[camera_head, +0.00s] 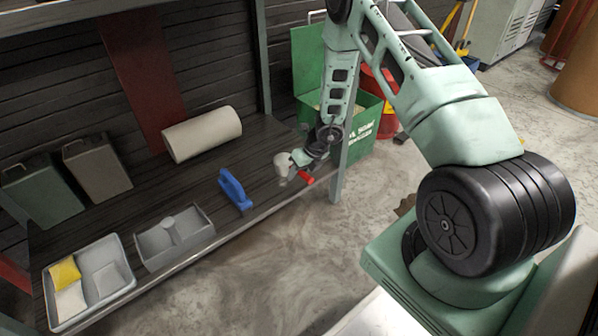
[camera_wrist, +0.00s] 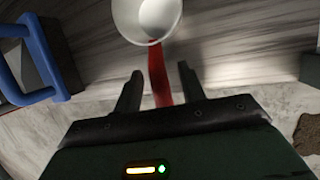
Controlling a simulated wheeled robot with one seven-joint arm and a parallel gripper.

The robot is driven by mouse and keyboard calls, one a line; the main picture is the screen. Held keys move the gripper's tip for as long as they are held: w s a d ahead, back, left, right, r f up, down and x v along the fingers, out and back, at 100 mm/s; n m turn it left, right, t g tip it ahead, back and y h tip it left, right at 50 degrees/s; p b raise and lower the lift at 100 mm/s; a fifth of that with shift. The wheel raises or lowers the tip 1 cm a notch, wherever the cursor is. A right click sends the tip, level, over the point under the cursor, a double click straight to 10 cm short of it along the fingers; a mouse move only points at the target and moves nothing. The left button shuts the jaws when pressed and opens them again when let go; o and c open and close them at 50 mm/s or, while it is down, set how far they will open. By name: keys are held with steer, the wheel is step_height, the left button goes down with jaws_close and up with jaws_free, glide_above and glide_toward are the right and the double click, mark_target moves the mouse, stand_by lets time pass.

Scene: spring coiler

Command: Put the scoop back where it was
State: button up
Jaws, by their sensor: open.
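The scoop has a pale round bowl (camera_head: 283,167) and a red handle (camera_head: 306,178). It is at the right part of the shelf, near the front edge, and appears to lie on the board. In the wrist view the bowl (camera_wrist: 146,18) is at the top, just beyond my fingertips, and the red handle (camera_wrist: 158,75) runs between my fingers. My gripper (camera_wrist: 160,75) is open, a finger on each side of the handle, with gaps visible. In the head view my gripper (camera_head: 305,160) is right beside the scoop and partly hides it.
A green bin (camera_head: 352,135) with granules stands behind the shelf's right post.

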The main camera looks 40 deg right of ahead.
steer(key=p+v, duration=0.5)
steer(key=v, duration=0.7)
steer(key=a+r+n+g+y, duration=0.1)
steer(key=a+r+n, duration=0.4)
steer(key=a, duration=0.3)
steer(key=a+r+n+y, duration=0.2)
steer(key=a+r+n, duration=0.35)
steer(key=a, duration=0.25)
steer(key=s+a+r+n+g, duration=0.2)
steer(key=s+a+r+n, duration=0.5)
steer(key=a+n, duration=0.45)
steer(key=s+a+r+n+h, duration=0.1)
steer(key=s+r+n, duration=0.1)
steer(key=s+n, duration=0.4)
steer(key=s+a+r+n+h, duration=0.2)
steer(key=s+r+n, duration=0.1)
steer(key=s+n, duration=0.4)
steer(key=s+a+r+n+g+h, duration=0.1)
steer(key=s+r+n+h, duration=0.1)
steer(key=s+n, duration=0.5)
steer(key=shift+s+a+r+n, duration=0.2)
steer(key=shift+r+n, duration=0.2)
steer(key=shift+n, duration=0.5)
steer(key=shift+w, duration=0.1)
